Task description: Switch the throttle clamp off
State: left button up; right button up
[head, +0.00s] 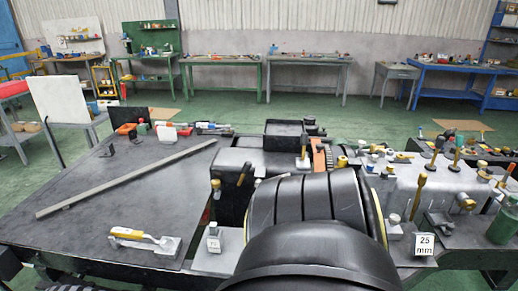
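No part in the head view is readable as the throttle clamp, so I cannot tell which one it is. Another upright yellow-topped lever (418,190) stands right of the large black ribbed cylinder (305,200). Neither of my grippers shows in this view.
A long grey bar (130,178) lies diagonally across the bench top (90,235). A large dark rounded form (315,258) hides the front centre.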

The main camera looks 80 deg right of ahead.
aim_at(245, 169)
jog(key=z, duration=1)
jog(key=k, duration=0.35)
jog(key=z, duration=1.3)
